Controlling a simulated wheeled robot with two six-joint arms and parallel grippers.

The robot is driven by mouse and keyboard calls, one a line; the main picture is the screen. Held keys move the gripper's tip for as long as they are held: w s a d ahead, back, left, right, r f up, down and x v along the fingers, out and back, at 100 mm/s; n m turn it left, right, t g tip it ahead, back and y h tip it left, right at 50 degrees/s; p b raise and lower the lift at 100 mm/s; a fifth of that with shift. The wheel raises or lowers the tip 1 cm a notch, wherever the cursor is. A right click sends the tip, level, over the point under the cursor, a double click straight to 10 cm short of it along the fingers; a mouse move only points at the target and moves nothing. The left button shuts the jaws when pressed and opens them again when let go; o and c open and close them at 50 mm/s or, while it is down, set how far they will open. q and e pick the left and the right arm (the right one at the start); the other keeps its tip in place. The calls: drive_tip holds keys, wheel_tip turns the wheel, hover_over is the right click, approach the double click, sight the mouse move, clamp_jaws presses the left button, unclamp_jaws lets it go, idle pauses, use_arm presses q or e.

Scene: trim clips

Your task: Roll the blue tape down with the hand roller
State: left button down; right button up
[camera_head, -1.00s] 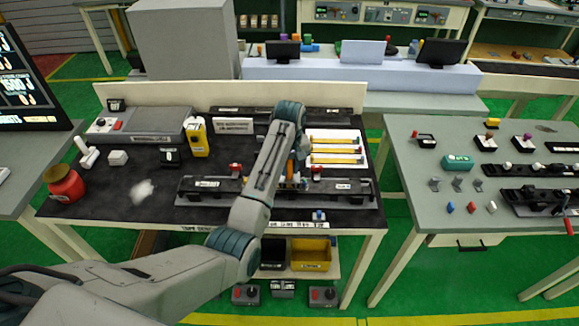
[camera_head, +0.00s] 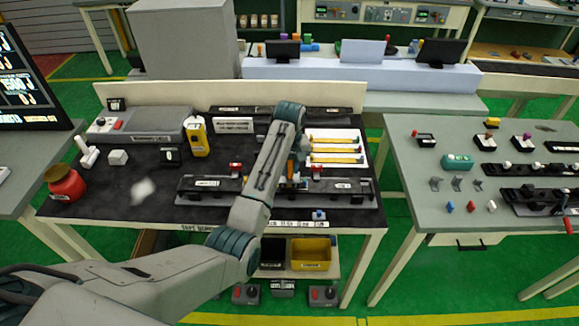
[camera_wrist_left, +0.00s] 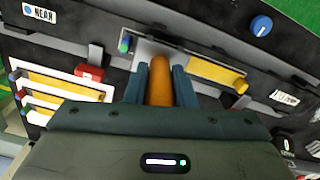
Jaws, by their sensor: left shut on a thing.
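My left gripper (camera_wrist_left: 158,88) is shut on an orange handle (camera_wrist_left: 159,68), which I take to be the hand roller's. Its far end meets a pale grey plate on the dark fixture (camera_head: 345,187), and the roller's head cannot be made out. In the head view my left gripper (camera_head: 289,177) is low over the middle of this fixture, mostly behind my own arm. A small blue-green piece (camera_wrist_left: 125,43) is beside the plate, and I cannot tell whether it is the blue tape. My right gripper is out of view.
A yellow bar (camera_wrist_left: 217,76) lies beside the gripper. Red clamps (camera_head: 316,171) stand along the fixture, with a blue knob (camera_head: 319,214) in front. A white card with yellow strips (camera_head: 349,136) lies behind. The black mat (camera_head: 110,195) has free room at left.

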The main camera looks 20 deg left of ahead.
use_arm(q)
drive_tip(key=shift+s+f, duration=0.15)
drive_tip(key=shift+f, duration=0.05)
drive_tip(key=shift+a, duration=0.15)
drive_tip(key=shift+s+a+p, duration=0.15)
drive_tip(key=shift+s+a, duration=0.05)
drive_tip(key=shift+a, duration=0.3)
drive_tip(key=shift+s+a+p, duration=0.15)
drive_tip(key=shift+s+a, duration=0.05)
drive_tip(key=shift+a, duration=0.3)
drive_tip(key=shift+s+a+f, duration=0.1)
drive_tip(key=shift+s+a, duration=0.2)
drive_tip(key=shift+a, duration=0.75)
drive_tip(key=shift+s+a+r, duration=0.1)
drive_tip(key=shift+s+a, duration=0.25)
drive_tip(key=shift+a, duration=0.7)
drive_tip(key=shift+s+a+f, duration=0.1)
drive_tip(key=shift+s+a, duration=0.2)
drive_tip(key=shift+a, duration=0.75)
drive_tip(key=shift+d, duration=0.15)
drive_tip(key=shift+w+d, duration=0.45)
drive_tip(key=shift+d, duration=0.95)
drive_tip(key=shift+w+d, duration=0.5)
drive_tip(key=shift+d, duration=0.85)
drive_tip(key=shift+w+d, duration=0.45)
drive_tip(key=shift+d, duration=0.95)
drive_tip(key=shift+a, duration=0.1)
